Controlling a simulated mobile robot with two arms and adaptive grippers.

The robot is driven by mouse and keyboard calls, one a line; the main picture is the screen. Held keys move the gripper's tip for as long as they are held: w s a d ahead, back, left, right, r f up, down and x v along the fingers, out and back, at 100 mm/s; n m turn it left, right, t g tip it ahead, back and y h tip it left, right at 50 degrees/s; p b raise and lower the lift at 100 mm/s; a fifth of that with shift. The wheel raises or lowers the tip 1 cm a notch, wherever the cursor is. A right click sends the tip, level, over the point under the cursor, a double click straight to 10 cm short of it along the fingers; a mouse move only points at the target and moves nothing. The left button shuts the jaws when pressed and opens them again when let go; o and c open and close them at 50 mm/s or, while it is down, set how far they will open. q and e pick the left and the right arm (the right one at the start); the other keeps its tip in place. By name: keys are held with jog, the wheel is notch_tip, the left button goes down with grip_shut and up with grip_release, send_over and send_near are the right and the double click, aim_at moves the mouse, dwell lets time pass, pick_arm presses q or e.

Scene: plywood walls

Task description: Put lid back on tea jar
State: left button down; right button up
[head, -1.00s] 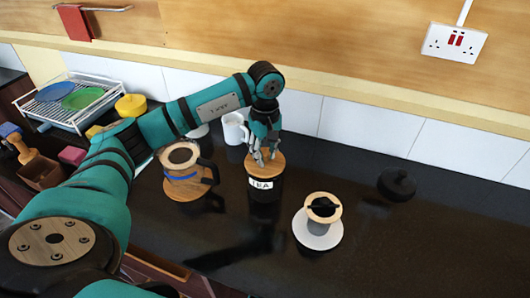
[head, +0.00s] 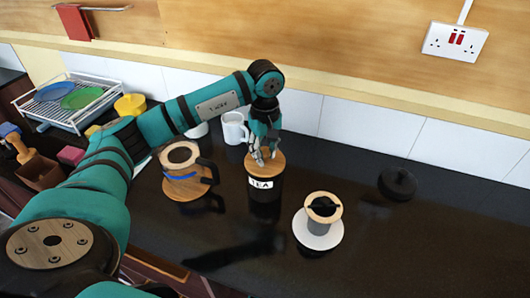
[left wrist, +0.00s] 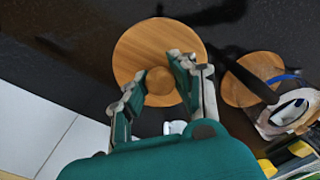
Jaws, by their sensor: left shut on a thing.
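The tea jar (head: 263,196) is a dark canister with a white TEA label, standing upright on the black counter. The round wooden lid (head: 275,168) sits level at the jar's mouth; I cannot tell if it is fully seated. My left gripper (head: 263,160) points down from above, its fingers shut on the lid's knob. In the left wrist view the gripper (left wrist: 163,84) has a finger on either side of the wooden knob, and the lid (left wrist: 140,50) hides the jar below. My right gripper is not in view.
A glass coffee pot (head: 184,178) stands left of the jar on a wooden mat. A white mug (head: 234,130) is behind. A dripper cup on a white saucer (head: 318,240) is at front right, and a black lid-like object (head: 397,184) lies farther right.

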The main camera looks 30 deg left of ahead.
pick_arm(q)
jog(key=shift+f, duration=0.2)
dwell(0.6)
dwell(0.4)
jog(key=shift+b, duration=0.45)
jog(key=c, duration=1)
grip_release()
jog(key=shift+o, duration=0.2)
jog(key=o, duration=0.4)
jog(key=shift+o, duration=0.2)
jog(key=shift+r, duration=0.1)
